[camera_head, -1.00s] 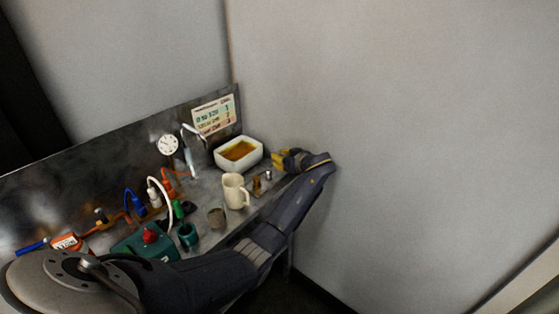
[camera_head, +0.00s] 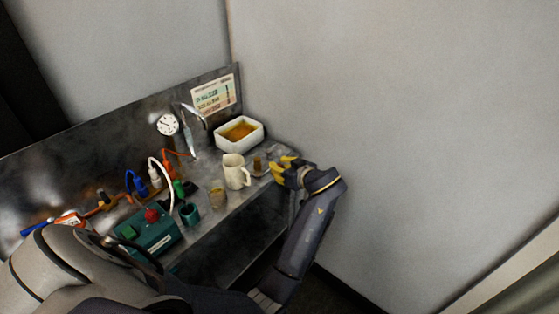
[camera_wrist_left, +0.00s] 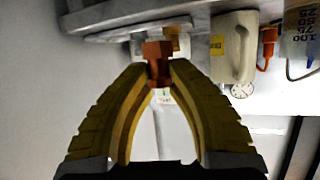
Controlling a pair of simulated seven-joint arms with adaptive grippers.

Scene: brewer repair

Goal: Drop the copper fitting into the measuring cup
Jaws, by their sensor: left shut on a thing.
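My left gripper (camera_head: 277,170) is at the right end of the bench in the head view. In the left wrist view its yellow fingers (camera_wrist_left: 158,80) are shut on the copper fitting (camera_wrist_left: 158,62), an orange-brown piece with wider ends. The fitting is apart from any cup. The measuring cup appears to be the small amber-tinted cup (camera_head: 218,198) near the bench's front edge, left of the cream mug (camera_head: 235,172). A marked clear cup (camera_wrist_left: 299,30) at the right of the left wrist view looks like the same one. My right gripper is not in view.
The cream mug stands between my left gripper and the small cup. A white tray (camera_head: 219,144) with amber contents is behind. A small brass-coloured piece (camera_head: 257,164) stands beside the mug.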

